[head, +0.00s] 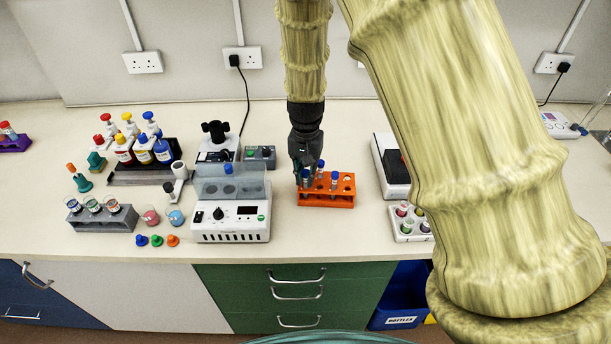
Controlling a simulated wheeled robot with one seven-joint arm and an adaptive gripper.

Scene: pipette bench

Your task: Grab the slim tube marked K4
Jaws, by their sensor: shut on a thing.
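My gripper (307,176) points down at the left part of an orange tube rack (327,202) on the bench. It is shut on a slim tube with a blue top (305,176), which is mostly hidden by the fingers and the rack. Other blue-topped tubes stand in the rack, one behind at the gripper's right (321,166) and one further right (334,177). The tube markings are too small to read, so I cannot tell which one is K4. I cannot tell whether the held tube is still seated in its hole.
A white instrument with a clear lid (231,222) stands left of the rack. A white device with a dark block (391,165) and a white tray of small vials (411,222) stand to the right. Colored bottles (143,150) and a grey rack (100,222) are further left.

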